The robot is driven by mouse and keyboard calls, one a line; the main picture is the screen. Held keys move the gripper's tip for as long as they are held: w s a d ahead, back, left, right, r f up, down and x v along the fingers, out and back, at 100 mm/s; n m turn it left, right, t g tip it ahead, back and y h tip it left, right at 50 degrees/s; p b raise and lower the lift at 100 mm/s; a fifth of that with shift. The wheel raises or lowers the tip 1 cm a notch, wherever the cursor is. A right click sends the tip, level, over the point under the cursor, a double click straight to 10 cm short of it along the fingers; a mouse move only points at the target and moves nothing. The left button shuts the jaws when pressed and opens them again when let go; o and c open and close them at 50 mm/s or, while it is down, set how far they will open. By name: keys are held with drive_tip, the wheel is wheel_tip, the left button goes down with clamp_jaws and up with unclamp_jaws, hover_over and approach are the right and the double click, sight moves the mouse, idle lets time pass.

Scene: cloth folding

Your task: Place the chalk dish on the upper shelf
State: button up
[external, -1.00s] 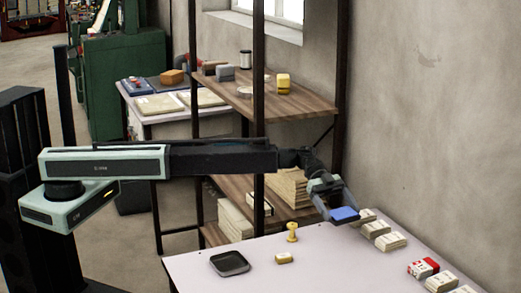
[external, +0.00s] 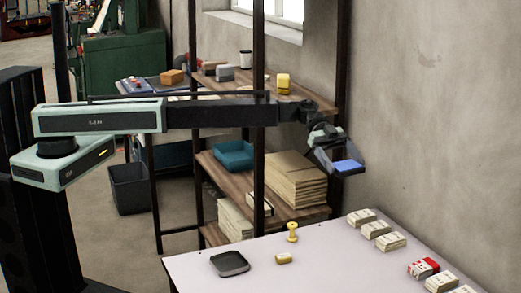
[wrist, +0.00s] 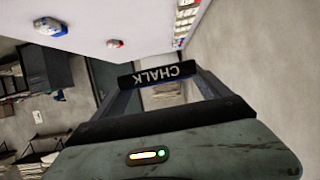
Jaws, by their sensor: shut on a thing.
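My gripper (external: 335,160) is shut on the chalk dish (external: 348,167), which looks blue in the external view. The dish is in the air above the back of the pale table, right of the shelf rack. In the wrist view a dark strip of it, lettered CHALK upside down (wrist: 156,74), lies between the fingers. The upper shelf (external: 301,96) is a wooden board behind my arm, higher than the dish. My forearm hides part of its front edge.
A lower shelf holds a teal tray (external: 235,156) and a paper stack (external: 294,178). A dark rack post crosses in front.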

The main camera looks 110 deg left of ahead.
sight(337, 244)
wheel_tip(337, 244, down, 26)
drive_tip(key=b, duration=2.6)
drive_tip(key=shift+f, duration=0.25)
drive_tip(key=shift+r, duration=0.25)
drive_tip(key=shift+f, duration=0.25)
drive_tip(key=o, duration=1.5)
drive_tip(key=shift+r, duration=0.1)
drive_tip(key=p+v, duration=0.1)
drive_tip(key=v, duration=0.3)
drive_tip(key=shift+s+r, duration=0.1)
drive_tip(key=shift+r, duration=0.05)
drive_tip(key=shift+s+a, duration=0.25)
drive_tip(key=shift+a, duration=0.05)
